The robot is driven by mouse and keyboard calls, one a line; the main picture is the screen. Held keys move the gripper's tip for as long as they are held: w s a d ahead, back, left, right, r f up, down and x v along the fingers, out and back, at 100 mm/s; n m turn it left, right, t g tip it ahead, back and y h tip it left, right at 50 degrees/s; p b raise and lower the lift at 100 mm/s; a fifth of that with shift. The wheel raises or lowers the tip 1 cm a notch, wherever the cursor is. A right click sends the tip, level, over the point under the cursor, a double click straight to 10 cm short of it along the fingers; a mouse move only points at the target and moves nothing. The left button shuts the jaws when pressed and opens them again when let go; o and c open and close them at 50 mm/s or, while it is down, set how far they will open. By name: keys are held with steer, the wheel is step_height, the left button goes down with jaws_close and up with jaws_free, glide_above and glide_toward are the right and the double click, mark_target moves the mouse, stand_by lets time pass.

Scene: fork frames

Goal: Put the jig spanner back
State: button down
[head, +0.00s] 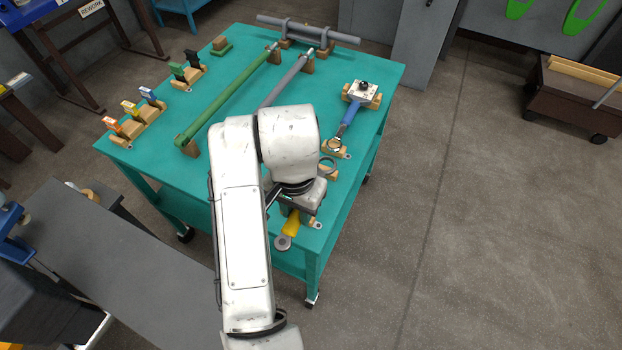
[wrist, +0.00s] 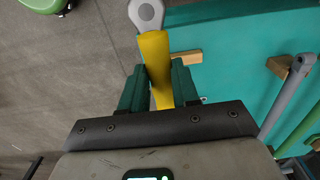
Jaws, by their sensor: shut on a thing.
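A yellow-handled tool with a grey round end, which looks like the jig spanner (head: 292,224), is at the front right corner of the teal table (head: 240,235). It also shows in the wrist view, with its yellow handle (wrist: 155,56) and its grey holed end (wrist: 146,14). My gripper (wrist: 158,82) is shut on the handle, with one green finger on each side. In the head view my arm hides most of the gripper and the handle's far part. A wooden block (wrist: 187,58) lies beside the handle; I cannot tell whether they touch.
A blue-handled tool (head: 350,112) rests on wooden blocks along the right side. A long green bar (head: 228,98) and a grey bar (head: 286,80) lie across the table. Several tagged blocks (head: 133,112) line the left side. Open floor (head: 480,220) lies to the right.

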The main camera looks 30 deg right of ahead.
steer(key=w+d+f+b, duration=0.1)
steer(key=w+d+f, duration=0.1)
steer(key=w+d+f+b, duration=0.1)
steer(key=w+d+f, duration=0.1)
steer(key=w+f, duration=0.1)
steer(key=w+d+f+b, duration=0.1)
steer(key=w+f, duration=0.1)
steer(key=w, duration=0.1)
steer(key=shift+w+d+f, duration=0.25)
steer(key=shift+d+f, duration=0.1)
steer(key=shift+d, duration=0.05)
steer(key=f, duration=0.1)
steer(key=f+p, duration=0.1)
steer(key=shift+w+d+f, duration=0.25)
steer(key=shift+w+f, duration=0.05)
steer(key=shift+f, duration=0.5)
steer(key=c, duration=0.8)
jaws_free()
steer(key=shift+f, duration=0.1)
steer(key=shift+f, duration=0.1)
